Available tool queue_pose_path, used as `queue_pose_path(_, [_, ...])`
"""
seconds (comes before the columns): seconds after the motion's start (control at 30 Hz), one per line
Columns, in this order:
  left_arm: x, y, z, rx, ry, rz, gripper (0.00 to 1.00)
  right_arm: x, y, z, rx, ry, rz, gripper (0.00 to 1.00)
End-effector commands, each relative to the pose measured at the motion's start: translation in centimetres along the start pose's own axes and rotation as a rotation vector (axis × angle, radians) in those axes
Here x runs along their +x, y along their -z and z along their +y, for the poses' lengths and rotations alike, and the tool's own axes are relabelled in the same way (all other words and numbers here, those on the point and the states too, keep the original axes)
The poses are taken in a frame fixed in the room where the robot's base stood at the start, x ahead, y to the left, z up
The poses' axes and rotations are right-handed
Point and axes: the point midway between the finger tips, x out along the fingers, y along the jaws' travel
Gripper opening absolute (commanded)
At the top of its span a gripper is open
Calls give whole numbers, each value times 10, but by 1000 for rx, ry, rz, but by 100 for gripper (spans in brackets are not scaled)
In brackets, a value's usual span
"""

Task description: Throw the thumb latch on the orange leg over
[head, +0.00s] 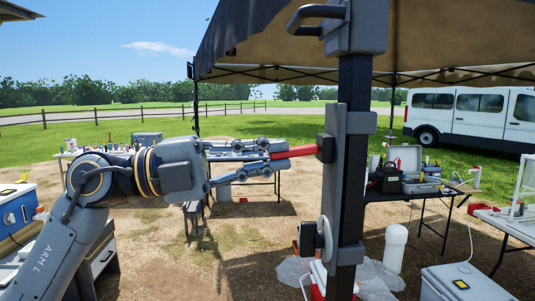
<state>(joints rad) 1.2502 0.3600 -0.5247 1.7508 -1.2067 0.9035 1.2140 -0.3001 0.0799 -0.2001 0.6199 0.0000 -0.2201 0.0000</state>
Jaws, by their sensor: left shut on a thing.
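A dark upright leg (352,90) with grey fittings stands right of centre; its face looks dark rather than orange. The fingers hide part of that end. My right gripper is out of view.
The canopy (270,35) spreads overhead. A table with equipment (415,192) stands to the right behind the leg. A white cylinder (395,248) stands on the ground.

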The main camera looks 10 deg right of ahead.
Motion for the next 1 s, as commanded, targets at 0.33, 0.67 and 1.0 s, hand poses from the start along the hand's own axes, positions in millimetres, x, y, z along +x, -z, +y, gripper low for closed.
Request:
queue_pose_path(0.33, [4, 0, 24, -2, 86, 2, 0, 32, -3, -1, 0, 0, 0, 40])
queue_pose_path(0.67, [10, 0, 38, -1, 193, 2, 0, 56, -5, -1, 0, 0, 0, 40])
queue_pose_path(1.0, [12, 0, 41, -3, 208, 3, 0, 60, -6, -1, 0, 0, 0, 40])
